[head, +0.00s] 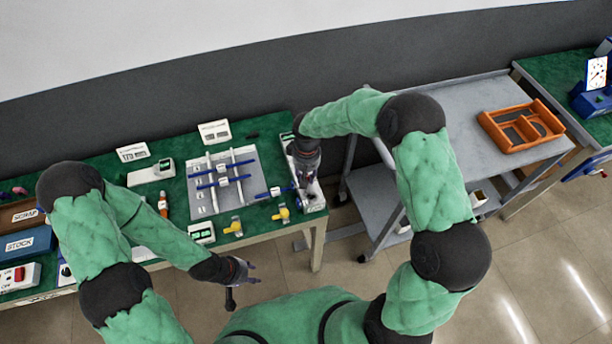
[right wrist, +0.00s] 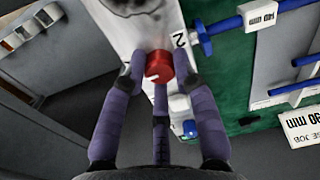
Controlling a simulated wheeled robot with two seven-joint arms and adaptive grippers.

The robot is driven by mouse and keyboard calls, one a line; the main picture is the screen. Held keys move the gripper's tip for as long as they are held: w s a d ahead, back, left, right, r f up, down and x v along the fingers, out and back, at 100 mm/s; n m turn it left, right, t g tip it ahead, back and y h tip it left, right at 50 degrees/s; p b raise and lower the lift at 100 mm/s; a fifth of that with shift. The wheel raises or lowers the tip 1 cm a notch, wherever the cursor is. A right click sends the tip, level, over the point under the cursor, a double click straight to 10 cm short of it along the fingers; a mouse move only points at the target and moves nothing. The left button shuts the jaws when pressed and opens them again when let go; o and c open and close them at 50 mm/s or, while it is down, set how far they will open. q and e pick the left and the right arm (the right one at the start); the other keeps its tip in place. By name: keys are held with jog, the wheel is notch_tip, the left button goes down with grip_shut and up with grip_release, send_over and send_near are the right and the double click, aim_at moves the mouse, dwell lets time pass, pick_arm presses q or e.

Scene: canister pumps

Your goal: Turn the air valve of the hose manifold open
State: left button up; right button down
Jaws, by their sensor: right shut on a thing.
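The white hose manifold (head: 314,201) stands at the right end of the green table, partly hidden under my right arm. In the right wrist view its white body (right wrist: 172,22) carries a label "2" and a red knob (right wrist: 158,67), which looks like the air valve. My right gripper (right wrist: 158,75) has its purple fingers on both sides of the red knob and is shut on it. In the head view the right gripper (head: 306,178) points down over the manifold. My left gripper (head: 241,272) hangs in front of the table edge, away from the manifold; its finger opening is unclear.
Blue rods with white tags lie on a grey board (head: 203,205) left of the manifold. Yellow fittings (head: 234,226) sit near the front edge. A grey cart (head: 465,135) with an orange tray (head: 521,126) stands right of the table, across a gap.

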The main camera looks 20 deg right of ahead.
jog(key=shift+w+a, duration=0.1)
jog(key=shift+w, duration=0.05)
dwell(0.4)
jog(key=c, duration=1)
grip_release()
jog(key=shift+o, duration=0.2)
notch_tip(320, 180, up, 12)
